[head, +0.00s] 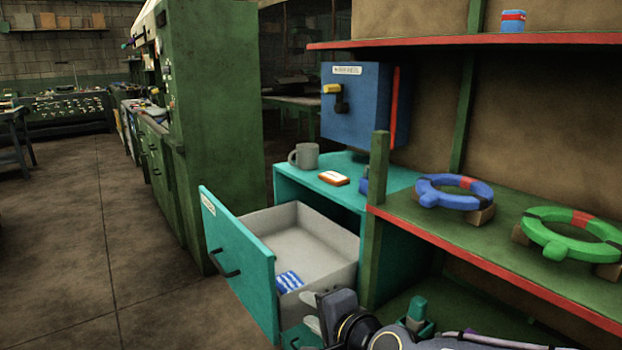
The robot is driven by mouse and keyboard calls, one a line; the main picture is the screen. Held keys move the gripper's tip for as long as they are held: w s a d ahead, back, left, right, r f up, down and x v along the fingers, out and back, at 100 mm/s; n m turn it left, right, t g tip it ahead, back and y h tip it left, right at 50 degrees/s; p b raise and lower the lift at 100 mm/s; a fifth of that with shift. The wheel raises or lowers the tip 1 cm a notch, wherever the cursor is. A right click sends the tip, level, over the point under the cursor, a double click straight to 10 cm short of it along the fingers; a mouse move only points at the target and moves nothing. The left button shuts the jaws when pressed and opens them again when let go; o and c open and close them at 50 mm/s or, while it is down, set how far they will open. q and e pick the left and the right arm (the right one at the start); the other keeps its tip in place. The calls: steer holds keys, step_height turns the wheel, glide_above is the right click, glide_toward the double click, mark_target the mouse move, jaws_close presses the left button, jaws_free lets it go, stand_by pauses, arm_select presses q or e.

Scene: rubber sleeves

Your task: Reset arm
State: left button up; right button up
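My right gripper (311,312) comes in from the bottom right, with its arm along the lower edge. Its two pale fingertips show apart with nothing visible between them, so it looks open. It is in front of the lower right part of an open teal drawer (238,262). Whether it touches the drawer cannot be told. The drawer has a dark handle and a pale grey inside, with a blue and white striped item (289,281) lying in it. My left gripper is not in view.
A teal cabinet top (314,176) holds a grey mug (304,156) and an orange-white box (334,178). A blue wall box (356,105) is behind. A green shelf (405,207) at right bears a blue ring (440,200) and a green ring (554,240). Open floor (70,230) lies left.

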steer(key=s+d+f+n+g+h, duration=0.25)
steer(key=s+d+f+n, duration=0.2)
steer(key=s+d, duration=0.6)
steer(key=s+d+f+n+g+h, duration=0.1)
steer(key=s+d+f+n+g, duration=0.3)
steer(key=s+d, duration=0.65)
step_height(320, 180, up, 24)
steer(key=s+n+p, duration=0.1)
steer(key=s+p, duration=0.1)
steer(key=p, duration=2.3)
steer(key=shift+s+a+r+n+t, duration=0.25)
steer(key=shift+s+a+n+t, duration=0.05)
steer(key=shift+a+n+t, duration=0.1)
steer(key=shift+h, duration=0.25)
